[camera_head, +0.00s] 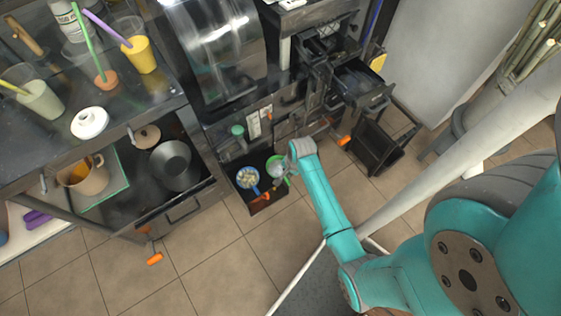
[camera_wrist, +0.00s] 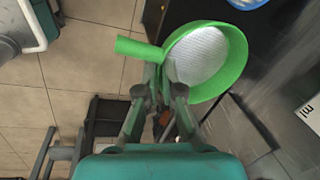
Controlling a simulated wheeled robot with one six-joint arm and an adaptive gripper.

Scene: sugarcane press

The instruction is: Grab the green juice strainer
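The green juice strainer (camera_wrist: 232,72) is large in the wrist view. Its round rim surrounds a pale mesh bowl, and its short handle (camera_wrist: 139,48) points left. In the head view the strainer (camera_head: 271,160) shows small, partly behind my gripper, by the black open bin at the foot of the press. My gripper (camera_wrist: 163,80) has its fingertips close together at the rim, near where the handle joins. The tips are partly hidden by the strainer, so I cannot tell whether they clamp it. In the head view my gripper (camera_head: 282,182) reaches down from the right.
A blue-rimmed bowl (camera_head: 247,177) with pale contents sits left of the strainer. An open drawer (camera_head: 192,193) with a dark pot stands left. A black open container (camera_head: 374,149) stands right. Tiled floor (camera_head: 215,262) is free in front.

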